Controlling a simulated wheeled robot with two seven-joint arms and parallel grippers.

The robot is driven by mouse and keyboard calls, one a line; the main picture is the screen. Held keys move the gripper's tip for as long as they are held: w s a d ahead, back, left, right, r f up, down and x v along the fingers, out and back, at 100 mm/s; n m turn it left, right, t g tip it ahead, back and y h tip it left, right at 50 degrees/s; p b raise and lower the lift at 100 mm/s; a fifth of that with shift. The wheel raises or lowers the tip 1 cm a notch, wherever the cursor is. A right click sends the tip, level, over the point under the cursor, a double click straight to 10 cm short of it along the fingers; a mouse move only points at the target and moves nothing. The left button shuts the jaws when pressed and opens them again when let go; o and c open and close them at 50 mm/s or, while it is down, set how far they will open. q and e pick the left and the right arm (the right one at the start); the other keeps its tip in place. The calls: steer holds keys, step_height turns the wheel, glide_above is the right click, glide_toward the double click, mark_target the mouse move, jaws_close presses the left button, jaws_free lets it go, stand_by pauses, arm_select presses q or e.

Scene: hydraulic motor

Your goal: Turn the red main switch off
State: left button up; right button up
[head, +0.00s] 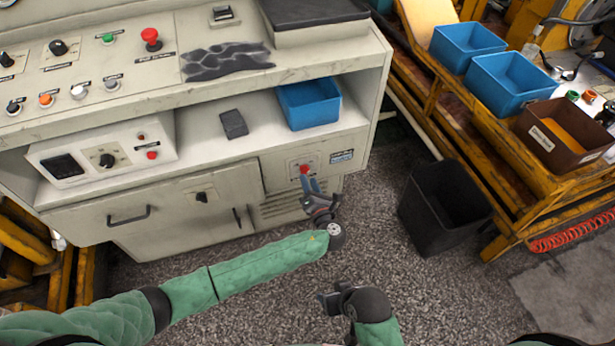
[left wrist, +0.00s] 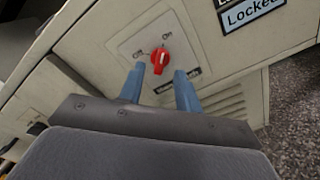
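The red main switch (head: 304,169) is a small red rotary knob on a light plate on the lower right cabinet panel. In the left wrist view the red switch (left wrist: 160,60) shows its handle tilted a little from upright, with small labels around it. My left gripper (head: 311,184) is at the panel with its blue fingers pointing at the switch. In the left wrist view the fingers of the left gripper (left wrist: 160,80) are apart, one on each side below the knob, with nothing between them that I can see held. My right gripper (head: 335,303) is low in front, away from the cabinet; its fingers are unclear.
A "Locked" label (left wrist: 252,12) sits beside the switch. A vent grille (head: 280,209) is below it. A black bin (head: 445,205) stands on the floor to the right, near the yellow rack (head: 480,150). A blue bin (head: 308,103) is on the shelf above.

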mark_target(305, 171)
arm_select(q)
steer(key=x, duration=0.2)
steer(key=shift+w+a, duration=0.1)
steer(key=shift+w, duration=0.2)
arm_select(e)
steer(key=shift+s+r, duration=0.1)
steer(key=shift+r, duration=0.3)
arm_select(q)
steer(key=shift+c, duration=0.4)
jaws_close()
